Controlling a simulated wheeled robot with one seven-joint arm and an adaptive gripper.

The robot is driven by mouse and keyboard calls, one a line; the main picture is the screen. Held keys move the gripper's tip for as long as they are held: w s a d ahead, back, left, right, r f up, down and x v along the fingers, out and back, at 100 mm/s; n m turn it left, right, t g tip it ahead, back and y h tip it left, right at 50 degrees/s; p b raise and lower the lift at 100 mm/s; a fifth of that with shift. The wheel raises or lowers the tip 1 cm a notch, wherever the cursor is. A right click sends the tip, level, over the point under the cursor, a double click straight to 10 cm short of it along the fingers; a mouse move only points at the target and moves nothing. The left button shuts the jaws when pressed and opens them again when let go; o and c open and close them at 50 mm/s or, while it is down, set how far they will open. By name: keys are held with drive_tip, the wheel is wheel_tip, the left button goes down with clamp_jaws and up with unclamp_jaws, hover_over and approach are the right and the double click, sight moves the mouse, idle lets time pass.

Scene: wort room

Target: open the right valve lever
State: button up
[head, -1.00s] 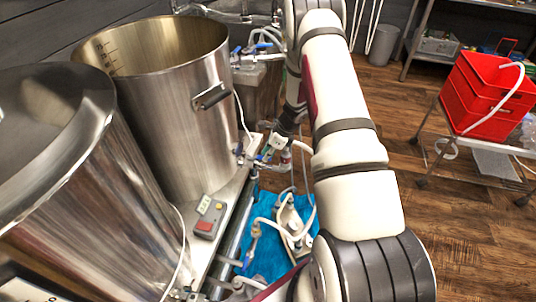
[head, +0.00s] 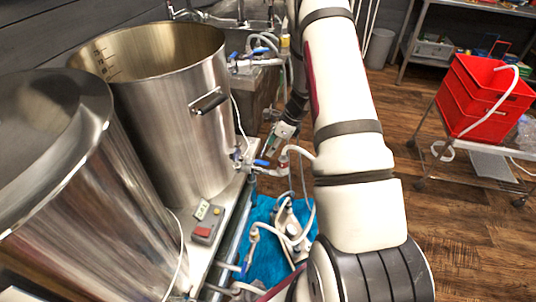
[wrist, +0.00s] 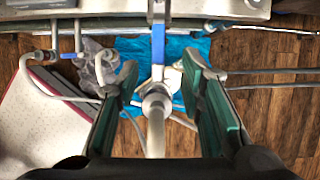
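A valve with a blue lever (head: 262,162) sits at the foot of the far steel pot (head: 165,110), with a pale hose leading from it. My gripper (head: 274,146) is just above and right of this valve in the head view. In the wrist view, a blue lever (wrist: 158,44) runs up the picture between the fingers, with a pale round hose fitting (wrist: 157,102) below it. My gripper (wrist: 161,66) is open, its green-lined fingers spread on both sides and holding nothing. Whether a finger touches the lever cannot be told.
A second blue lever (head: 246,263) is by the near steel pot (head: 90,200). A control box (head: 207,222) stands on the bench edge. A blue cloth (head: 265,265) with a pump and hoses lies below. Red crates (head: 485,95) are on a cart at right; the floor between is clear.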

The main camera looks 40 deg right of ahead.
drive_tip(key=shift+v, duration=2.25)
drive_tip(key=w+r+m+t+h+p, duration=0.1)
drive_tip(key=w+r+m+t+h, duration=0.3)
drive_tip(key=r, duration=0.6)
drive_tip(key=w+r+m+t, duration=0.1)
drive_tip(key=w+r+m, duration=0.2)
drive_tip(key=r+m, duration=0.45)
drive_tip(key=s+a+r+m+h+p, duration=0.1)
drive_tip(key=s+a+r+m+h, duration=0.15)
drive_tip(key=r+m, duration=0.45)
drive_tip(key=s+a+r+m+h+p, duration=0.1)
drive_tip(key=s+r+m, duration=0.3)
drive_tip(key=r, duration=0.5)
drive_tip(key=s+a+r+m+g, duration=0.1)
drive_tip(key=s+a+r+m, duration=0.1)
drive_tip(key=s+a+m, duration=0.35)
drive_tip(key=s+a+r+m+g, duration=0.1)
drive_tip(key=s+a+r+m, duration=0.15)
drive_tip(key=s+m, duration=0.45)
drive_tip(key=s+a+f+m+g+y+p, duration=0.1)
drive_tip(key=s+a+m+y, duration=0.1)
drive_tip(key=s+a+m, duration=0.2)
drive_tip(key=s+a+f+m+g+y+p, duration=0.1)
drive_tip(key=s+a+m, duration=0.4)
drive_tip(key=s+a, duration=0.5)
drive_tip(key=s+y, duration=0.1)
drive_tip(key=s, duration=0.4)
drive_tip(key=shift+y, duration=0.35)
